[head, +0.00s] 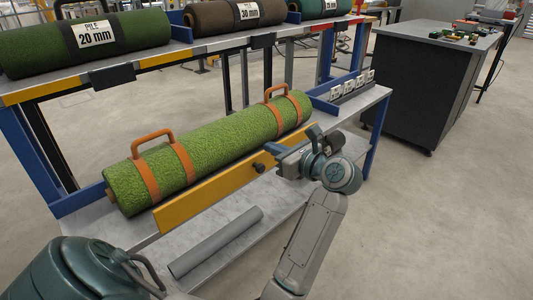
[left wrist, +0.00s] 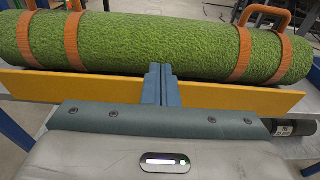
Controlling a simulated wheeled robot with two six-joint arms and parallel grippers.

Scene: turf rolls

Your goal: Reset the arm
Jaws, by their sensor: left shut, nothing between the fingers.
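A green turf roll (head: 215,145) with orange straps and two orange handles lies on the lower shelf of a rack, behind a yellow front board (head: 215,180). In the left wrist view the roll (left wrist: 160,45) runs across the top, with the yellow board (left wrist: 220,95) below it. My left gripper (head: 270,148) is near the board's right half. Its blue fingers (left wrist: 160,70) are shut together with nothing between them, in front of the board. Whether they touch the board I cannot tell. My right gripper is not in view.
The upper shelf holds rolls labelled 20 mm (head: 100,42) and 30 mm (head: 225,15), and a third roll (head: 320,8). A dark cabinet (head: 425,90) stands at right; the floor at lower right is clear.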

